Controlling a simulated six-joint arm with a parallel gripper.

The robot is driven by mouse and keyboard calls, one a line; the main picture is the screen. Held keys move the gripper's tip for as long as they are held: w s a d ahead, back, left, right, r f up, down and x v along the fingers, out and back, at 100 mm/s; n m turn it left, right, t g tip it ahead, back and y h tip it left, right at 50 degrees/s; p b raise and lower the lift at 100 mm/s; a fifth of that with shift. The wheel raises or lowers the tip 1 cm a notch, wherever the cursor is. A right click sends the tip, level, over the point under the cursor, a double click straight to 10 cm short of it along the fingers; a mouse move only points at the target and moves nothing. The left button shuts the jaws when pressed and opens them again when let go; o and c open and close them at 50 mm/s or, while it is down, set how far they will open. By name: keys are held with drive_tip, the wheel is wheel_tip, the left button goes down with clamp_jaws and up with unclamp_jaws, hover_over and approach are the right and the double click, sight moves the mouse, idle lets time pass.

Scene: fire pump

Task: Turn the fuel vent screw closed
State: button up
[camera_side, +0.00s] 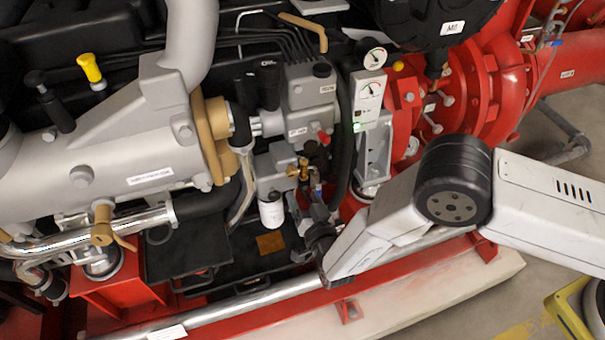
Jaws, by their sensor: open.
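A small brass fitting (302,170), which looks like the fuel vent screw, sits on the side of the grey fuel housing (276,168), above the white filter (271,211). The screw's exact turn position is too small to tell. My gripper (311,200) comes up from the lower right and is just below the brass fitting. It is open, with nothing visible held. The fingers are small and dark against the engine, so I cannot tell whether they touch the fitting.
A black hose (342,150) runs down close to the right of the fitting. A red knob (324,138) and a gauge panel (369,99) are above. A silver rail (235,306) and red frame run below. The floor at lower right is mostly clear, with a yellow-edged object (568,312).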

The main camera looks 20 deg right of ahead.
sight(293, 175)
drive_tip(key=n, duration=0.5)
drive_tip(key=shift+s+n, duration=0.25)
drive_tip(key=shift+n, duration=0.05)
drive_tip(key=shift+w, duration=3.9)
clamp_jaws()
